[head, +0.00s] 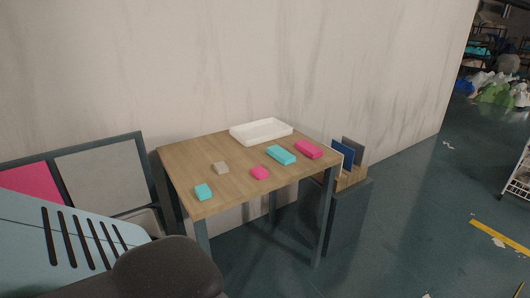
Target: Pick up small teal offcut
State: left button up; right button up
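A small teal offcut (204,192) lies flat near the front left corner of the wooden table (225,200). A larger teal block (280,155) lies toward the right middle of the same table. Part of one of my arms shows large at the lower left of the head view, in front of the table and below it. Neither of my grippers shows in this view, so nothing is seen touching the offcuts.
A dark cabinet with upright panels (348,205) stands right.

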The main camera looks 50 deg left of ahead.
aim_at(203, 191)
jog(key=u, duration=1.25)
